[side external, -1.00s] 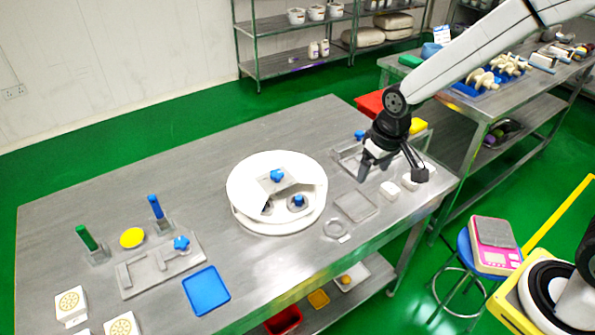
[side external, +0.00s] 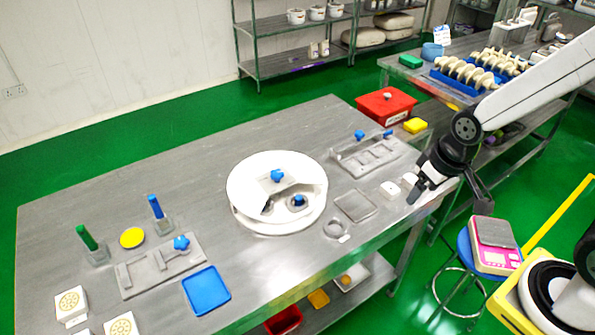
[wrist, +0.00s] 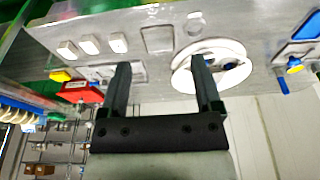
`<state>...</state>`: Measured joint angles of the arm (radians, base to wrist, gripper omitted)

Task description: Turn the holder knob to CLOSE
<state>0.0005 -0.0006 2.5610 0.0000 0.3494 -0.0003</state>
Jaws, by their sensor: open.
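Several blue knobs are in view, and I cannot tell by label which is the holder knob. One (side external: 277,175) is on top of the round white machine (side external: 240,190), and another (side external: 298,200) is in its opening. One (side external: 181,243) is on the grey plate fixture (side external: 140,286) at left, and one (side external: 360,134) is on the grey fixture (side external: 345,153) at the back right. My gripper (side external: 449,203) is open and empty, over the table's right end, apart from all knobs. In the wrist view its fingers (wrist: 160,65) are spread, with the machine (wrist: 180,79) beyond the right finger.
White blocks (side external: 390,190), a flat grey square (side external: 355,205) and a ring (side external: 336,228) lie between machine and gripper. A red box (side external: 386,104) stands behind the right end.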

